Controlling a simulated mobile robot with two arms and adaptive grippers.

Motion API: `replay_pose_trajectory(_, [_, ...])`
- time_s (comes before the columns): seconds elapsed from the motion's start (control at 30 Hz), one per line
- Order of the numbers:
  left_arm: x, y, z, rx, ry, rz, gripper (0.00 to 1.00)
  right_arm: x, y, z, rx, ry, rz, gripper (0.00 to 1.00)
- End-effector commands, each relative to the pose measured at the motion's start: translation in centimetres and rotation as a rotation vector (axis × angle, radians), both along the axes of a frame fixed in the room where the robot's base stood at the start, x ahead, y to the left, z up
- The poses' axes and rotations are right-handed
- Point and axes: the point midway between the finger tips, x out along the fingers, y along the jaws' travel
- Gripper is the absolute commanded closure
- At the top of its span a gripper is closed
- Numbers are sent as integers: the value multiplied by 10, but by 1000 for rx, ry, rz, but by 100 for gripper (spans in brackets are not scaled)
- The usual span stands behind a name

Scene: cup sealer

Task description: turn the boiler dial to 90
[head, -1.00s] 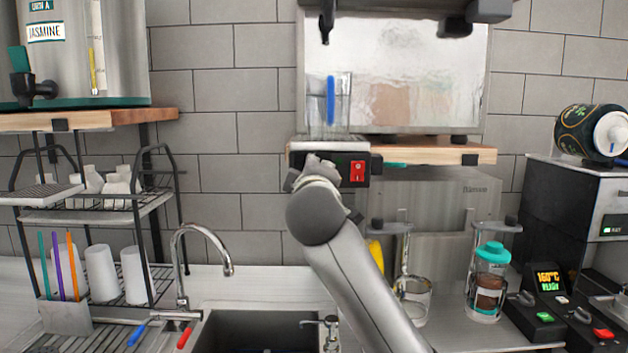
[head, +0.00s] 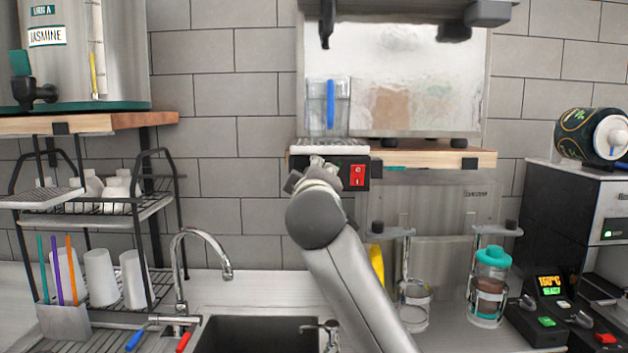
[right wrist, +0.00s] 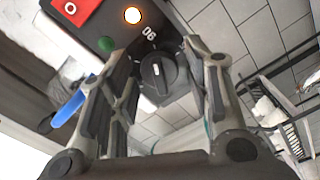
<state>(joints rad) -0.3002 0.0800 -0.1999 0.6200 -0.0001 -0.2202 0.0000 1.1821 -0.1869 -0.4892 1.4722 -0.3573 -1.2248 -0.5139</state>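The boiler's black control box (head: 376,170) sits below the wooden shelf in the head view, with a red switch (head: 357,175) on its front. My right gripper (head: 308,172) is at the box's left part and hides the dial there. In the right wrist view the round black dial (right wrist: 162,76) lies between the two fingers of my right gripper (right wrist: 160,62). The fingers are apart, one on each side of the dial; I cannot tell whether they touch it. The dial carries a short pale mark, and a 90 label (right wrist: 149,32) is printed beside it, upside down. My left gripper is out of view.
A clear pitcher (head: 318,108) stands above the box. A tap (head: 205,240) and sink (head: 260,330) are below; a cup rack (head: 160,200) is at left.

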Motion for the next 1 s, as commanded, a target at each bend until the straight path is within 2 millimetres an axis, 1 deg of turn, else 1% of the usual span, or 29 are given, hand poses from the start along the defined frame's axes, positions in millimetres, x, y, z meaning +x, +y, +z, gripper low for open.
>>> replay_pose_trajectory(0.33, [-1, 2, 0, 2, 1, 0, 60, -1, 0, 1, 0, -3, 1, 48])
replay_pose_trajectory(0.47, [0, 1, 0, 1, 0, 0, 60, -9, 1, 2, 0, -5, 1, 48])
replay_pose_trajectory(0.57, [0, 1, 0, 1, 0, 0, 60, -22, 1, 2, 1, -5, 3, 48])
replay_pose_trajectory(0.8, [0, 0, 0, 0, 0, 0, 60, -69, 1, 2, 2, -6, 4, 48])
replay_pose_trajectory(1.0, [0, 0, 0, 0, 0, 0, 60, -102, 1, 1, 1, -4, 2, 48])
